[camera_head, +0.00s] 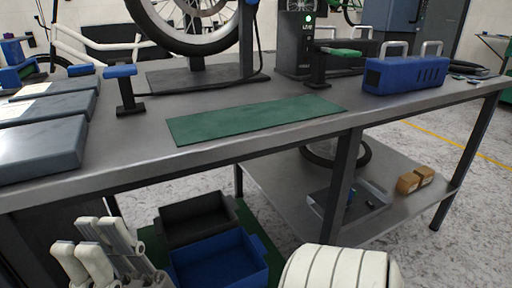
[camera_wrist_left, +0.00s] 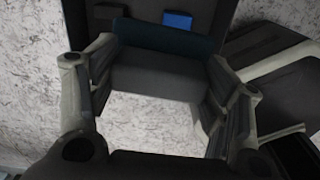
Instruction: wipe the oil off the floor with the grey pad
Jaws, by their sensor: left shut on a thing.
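In the left wrist view my left gripper (camera_wrist_left: 158,80) is shut on the grey pad (camera_wrist_left: 155,76). The pad is a dark grey block with a blue-teal strip along its far edge, and pale speckled floor shows beyond and below it. I cannot make out any oil on the floor in either view.
A grey workbench (camera_head: 120,160) spans the head view, with a green mat (camera_head: 255,117) and a blue toolbox (camera_head: 405,75) on it. Below stand a blue bin (camera_head: 262,268) and a black bin (camera_head: 228,205). The lower shelf (camera_head: 275,185) holds small brown boxes (camera_head: 408,183). Floor is clear at right.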

